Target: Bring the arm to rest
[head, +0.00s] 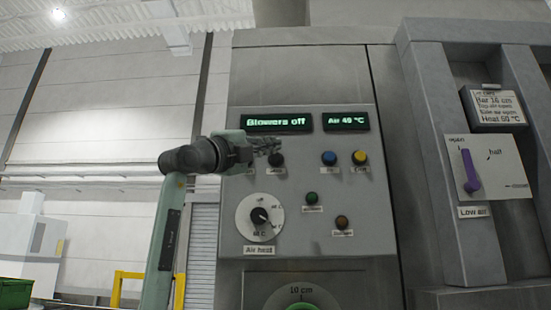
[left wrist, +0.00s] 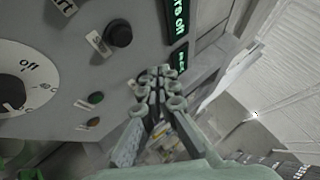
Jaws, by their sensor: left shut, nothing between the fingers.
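My left gripper (head: 266,144) is raised in front of the grey control panel (head: 340,220), just left of a black button (head: 277,160) in the head view. The left wrist view shows the gripper (left wrist: 160,85) with its fingers together and nothing between them. In that view the panel lies to the left and behind the fingers, with the black button (left wrist: 118,34) up and left of them. I cannot tell from these views whether a fingertip touches the panel. My right gripper is not in view.
The panel has displays reading "Blowers off" (head: 276,123) and "Air 40 °C" (head: 346,121), blue (head: 329,158) and yellow (head: 360,157) buttons, and an air heat dial (head: 260,217). A purple lever (head: 469,172) is at right. Open space lies left, with a yellow rail (head: 118,287).

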